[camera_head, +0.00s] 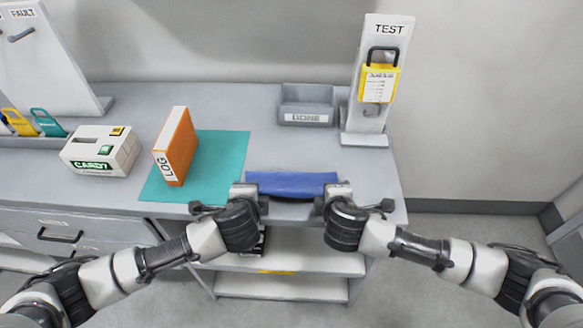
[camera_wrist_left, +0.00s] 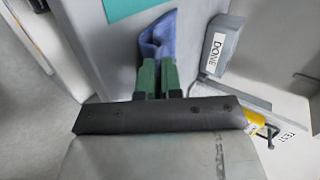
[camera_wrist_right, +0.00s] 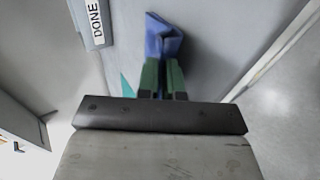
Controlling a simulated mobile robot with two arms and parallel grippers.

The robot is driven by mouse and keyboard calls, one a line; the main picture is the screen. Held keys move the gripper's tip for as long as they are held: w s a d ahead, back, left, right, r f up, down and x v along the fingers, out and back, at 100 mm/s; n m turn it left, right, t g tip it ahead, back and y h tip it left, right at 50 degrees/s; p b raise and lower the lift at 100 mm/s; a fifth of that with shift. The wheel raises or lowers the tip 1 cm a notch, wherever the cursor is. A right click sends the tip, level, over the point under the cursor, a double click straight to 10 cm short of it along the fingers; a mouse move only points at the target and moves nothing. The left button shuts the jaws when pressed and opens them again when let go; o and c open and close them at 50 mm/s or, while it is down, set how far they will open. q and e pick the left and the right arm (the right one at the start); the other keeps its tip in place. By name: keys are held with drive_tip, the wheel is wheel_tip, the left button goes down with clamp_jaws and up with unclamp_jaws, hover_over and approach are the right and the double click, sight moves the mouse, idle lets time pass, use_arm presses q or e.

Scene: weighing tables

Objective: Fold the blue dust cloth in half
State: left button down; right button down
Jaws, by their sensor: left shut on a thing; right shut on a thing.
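The blue dust cloth (camera_head: 292,184) is at the front edge of the grey table, stretched between my two grippers. My left gripper (camera_head: 250,188) is shut on its left end, and my right gripper (camera_head: 333,187) is shut on its right end. In the left wrist view the cloth (camera_wrist_left: 157,40) rises curled from between the green fingers (camera_wrist_left: 158,78). In the right wrist view the cloth (camera_wrist_right: 163,38) looks doubled over between the green fingers (camera_wrist_right: 162,78). Whether the cloth touches the tabletop is hard to tell.
A teal mat (camera_head: 222,160) lies left of the cloth, with an orange LOG binder (camera_head: 176,146) standing on it. A white card box (camera_head: 103,149) is farther left. A grey DONE tray (camera_head: 307,104) and a TEST stand (camera_head: 372,80) with a yellow padlock tag are behind. The tabletop (camera_head: 290,150) between is clear.

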use_arm(q)
drive_tip(key=c, duration=1)
unclamp_jaws()
use_arm(e)
drive_tip(key=c, duration=1)
unclamp_jaws()
use_arm(q)
drive_tip(key=s+r, duration=0.6)
drive_tip(key=r, duration=0.3)
use_arm(e)
drive_tip(key=s+r, duration=0.6)
drive_tip(key=r, duration=0.3)
